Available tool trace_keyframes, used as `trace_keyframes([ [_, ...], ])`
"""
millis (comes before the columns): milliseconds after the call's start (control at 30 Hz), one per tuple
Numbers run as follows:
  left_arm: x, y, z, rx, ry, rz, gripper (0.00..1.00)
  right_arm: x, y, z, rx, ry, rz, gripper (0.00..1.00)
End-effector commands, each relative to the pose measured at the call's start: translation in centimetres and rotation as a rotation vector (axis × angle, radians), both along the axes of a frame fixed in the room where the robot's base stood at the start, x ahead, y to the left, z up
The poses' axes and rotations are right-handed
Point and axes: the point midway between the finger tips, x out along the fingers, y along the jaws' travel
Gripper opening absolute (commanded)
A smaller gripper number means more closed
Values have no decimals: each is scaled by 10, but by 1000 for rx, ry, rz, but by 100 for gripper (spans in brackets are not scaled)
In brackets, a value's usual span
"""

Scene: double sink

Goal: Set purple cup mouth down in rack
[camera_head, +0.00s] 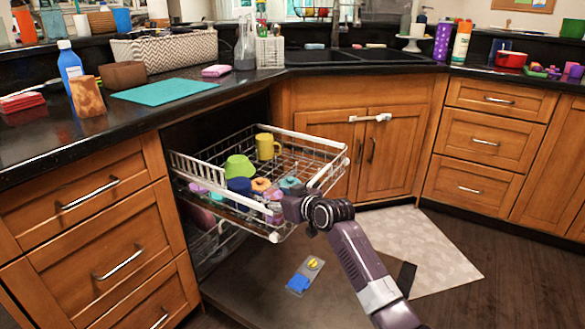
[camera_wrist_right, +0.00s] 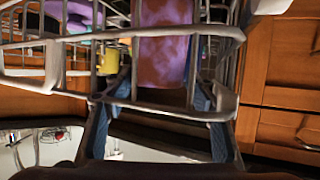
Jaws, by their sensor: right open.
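The dish rack (camera_head: 320,140) is a white wire basket pulled out of the open dishwasher bay below the counter. My right gripper (camera_head: 284,207) is at its near right corner. In the right wrist view a mottled pink-purple cup (camera_wrist_right: 163,50) is in the rack behind the wires, between the open fingers of my right gripper (camera_wrist_right: 160,92). I cannot tell whether the fingers touch it or which way its mouth faces. In the head view a small purple piece (camera_head: 271,212) shows beside the gripper, mostly hidden. My left gripper is not in view.
The rack also holds a yellow mug (camera_head: 267,147), a green bowl (camera_head: 239,167), a dark blue cup (camera_head: 240,186) and several small items. The open door (camera_head: 255,290) lies below, with a blue-and-grey object (camera_head: 300,281) on it. A purple dotted cylinder (camera_head: 442,42) stands on the counter.

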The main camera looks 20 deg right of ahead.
Motion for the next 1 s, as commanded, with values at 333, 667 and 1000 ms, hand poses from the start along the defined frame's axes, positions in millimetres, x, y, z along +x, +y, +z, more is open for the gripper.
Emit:
trace_keyframes([
  [333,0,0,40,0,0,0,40,-4,-7,45,1,37,-11,65],
  [667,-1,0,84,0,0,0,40,-4,-4,86,0,33,-7,65],
  [1000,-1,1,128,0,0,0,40,-4,-4,128,0,33,-5,65],
])
